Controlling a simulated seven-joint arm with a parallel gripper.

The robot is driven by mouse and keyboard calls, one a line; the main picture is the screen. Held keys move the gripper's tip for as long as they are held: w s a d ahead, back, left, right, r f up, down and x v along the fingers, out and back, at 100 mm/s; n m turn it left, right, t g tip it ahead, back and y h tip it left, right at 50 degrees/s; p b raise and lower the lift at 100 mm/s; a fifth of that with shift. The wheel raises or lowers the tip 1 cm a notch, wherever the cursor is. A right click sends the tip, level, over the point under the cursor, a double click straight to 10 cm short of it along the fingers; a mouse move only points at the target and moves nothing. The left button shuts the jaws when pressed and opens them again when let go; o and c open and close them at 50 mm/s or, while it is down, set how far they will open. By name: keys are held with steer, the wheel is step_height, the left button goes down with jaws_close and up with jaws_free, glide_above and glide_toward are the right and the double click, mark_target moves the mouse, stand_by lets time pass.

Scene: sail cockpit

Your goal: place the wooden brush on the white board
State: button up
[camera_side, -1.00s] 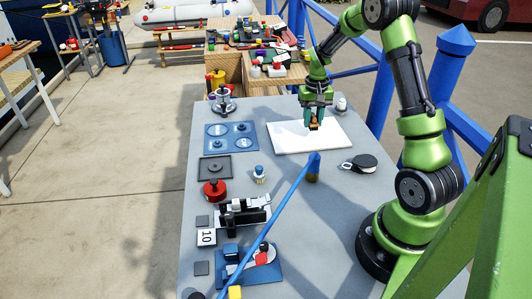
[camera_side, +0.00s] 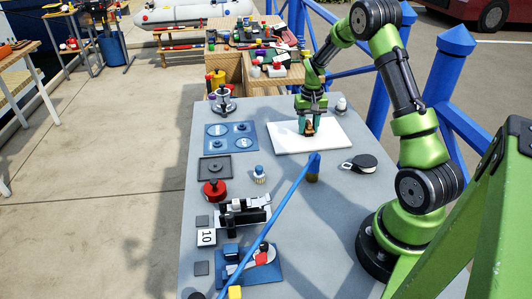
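The white board (camera_side: 337,139) lies flat on the grey table, toward its far right. The fingers hide part of the brush. I cannot tell whether the brush touches the board.
A blue pole (camera_side: 268,223) crosses the view. A blue plate with rings (camera_side: 231,137) lies left of the board.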

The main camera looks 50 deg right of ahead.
mark_target(309, 122)
steer(key=shift+o, duration=1.4)
steer(key=shift+r, duration=0.1)
step_height(309, 122, up, 12)
steer(key=s+a+r+n+t, duration=0.25)
steer(key=a+r, duration=0.65)
steer(key=a, duration=0.6)
steer(key=s+a+r+n+t+y, duration=0.2)
steer(key=s+a+t, duration=0.2)
steer(key=s+a, duration=0.7)
steer(key=a, duration=0.3)
steer(key=shift+s+a+t, duration=0.35)
steer(key=shift+s+a, duration=0.05)
